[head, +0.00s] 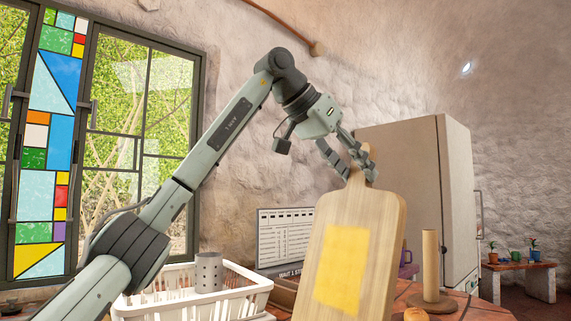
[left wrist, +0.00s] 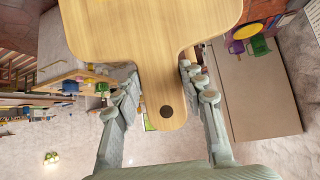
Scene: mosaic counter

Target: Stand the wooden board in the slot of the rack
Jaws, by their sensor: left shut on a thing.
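The wooden board (head: 382,240) is pale, with a yellow patch on its face and a handle at its top. It hangs almost upright, slightly tilted, in front of the counter in the head view. My left gripper (head: 350,160) is shut on the handle from above. In the left wrist view the board (left wrist: 150,35) extends away, with its handle between the two fingers (left wrist: 162,90). A white slatted rack (head: 245,300) stands left of the board, apart from it. Its slot cannot be made out. The board's lower end is cut off in the head view. My right gripper is not in view.
A metal cylinder (head: 209,272) stands in the rack. A printed panel (head: 283,240) is behind, left of the board. Right of the board are a wooden post on a round base (head: 431,265), a purple mug (head: 406,256) and a tall beige cabinet (head: 410,150).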

